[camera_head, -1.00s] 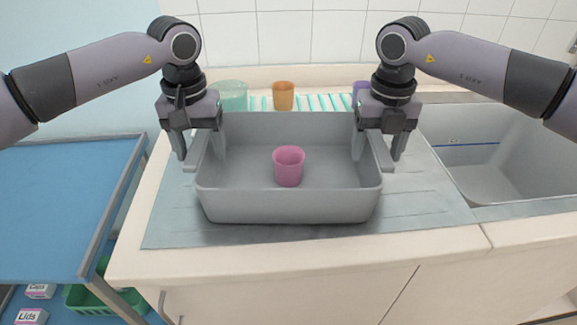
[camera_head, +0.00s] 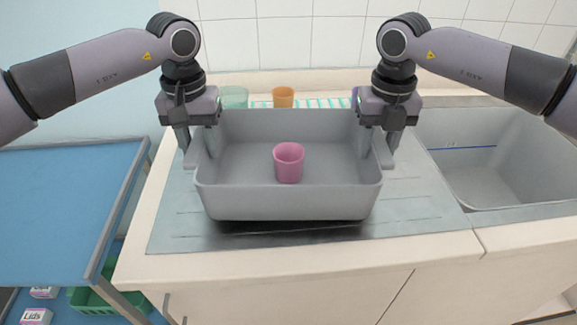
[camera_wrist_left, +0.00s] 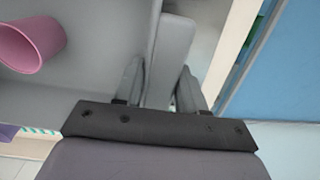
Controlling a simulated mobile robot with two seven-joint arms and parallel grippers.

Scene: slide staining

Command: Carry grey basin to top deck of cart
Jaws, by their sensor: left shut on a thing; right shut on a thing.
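The grey basin (camera_head: 288,205) is held level just above the metal drainboard, with a dark shadow under its front. A pink cup (camera_head: 288,163) stands inside it. My left gripper (camera_head: 197,150) is shut on the basin's left handle, which shows between the fingers in the left wrist view (camera_wrist_left: 168,65). My right gripper (camera_head: 378,150) is shut on the basin's right handle. The cart's blue top deck (camera_head: 65,210) is at the left, with its visible surface clear.
An orange cup (camera_head: 283,97), a green container (camera_head: 234,97) and a partly hidden purple cup stand behind the basin by a striped rack (camera_head: 320,101). A sink (camera_head: 485,165) lies to the right. The cart's lower level holds a green basket (camera_head: 95,302) and labelled boxes (camera_head: 36,316).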

